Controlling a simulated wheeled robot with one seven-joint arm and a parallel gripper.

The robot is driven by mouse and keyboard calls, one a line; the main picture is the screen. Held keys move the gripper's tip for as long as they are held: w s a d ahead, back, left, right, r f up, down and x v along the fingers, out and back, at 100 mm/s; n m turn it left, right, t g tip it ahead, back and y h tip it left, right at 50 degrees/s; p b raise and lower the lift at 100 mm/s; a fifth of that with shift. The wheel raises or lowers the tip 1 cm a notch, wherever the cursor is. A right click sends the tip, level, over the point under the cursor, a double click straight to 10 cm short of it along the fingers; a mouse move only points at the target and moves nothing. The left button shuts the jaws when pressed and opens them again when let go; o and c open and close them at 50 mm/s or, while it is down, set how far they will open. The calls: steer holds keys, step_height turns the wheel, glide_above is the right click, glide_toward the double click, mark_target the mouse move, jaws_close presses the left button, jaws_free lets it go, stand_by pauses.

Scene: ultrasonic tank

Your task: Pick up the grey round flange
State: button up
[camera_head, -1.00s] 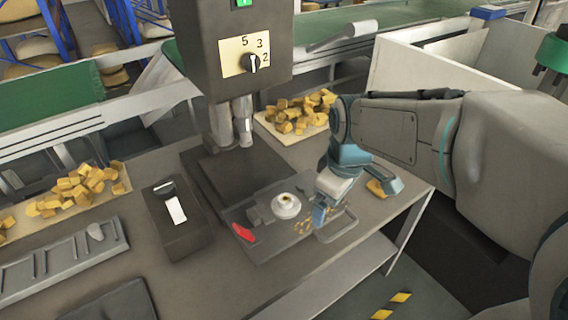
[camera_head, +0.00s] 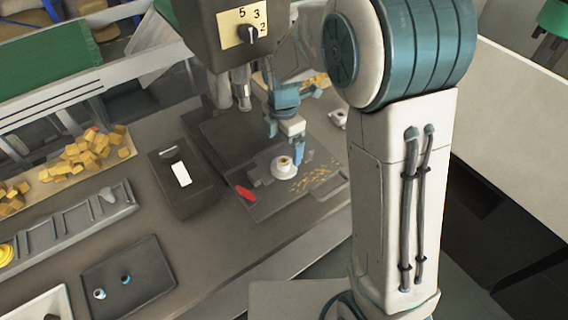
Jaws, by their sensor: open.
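The press head (camera_head: 215,35) hangs over the back of the plate. A red piece (camera_head: 245,193) and brass chips (camera_head: 318,180) lie on the plate. A dark box (camera_head: 181,185) stands left. A dark tray (camera_head: 125,278) holds two small parts. My arm covers the right side.

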mark_target(283, 160)
steer(key=shift+w+d+f+p, duration=0.1)
steer(key=shift+f+p, duration=0.45)
steer(key=shift+f, duration=1.5)
steer(key=shift+w+f+p, duration=0.1)
steer(key=shift+f+p, duration=0.45)
steer(key=shift+f, duration=1.5)
steer(key=shift+c, duration=0.4)
steer(key=c, duration=1.1)
steer(key=shift+r, duration=0.2)
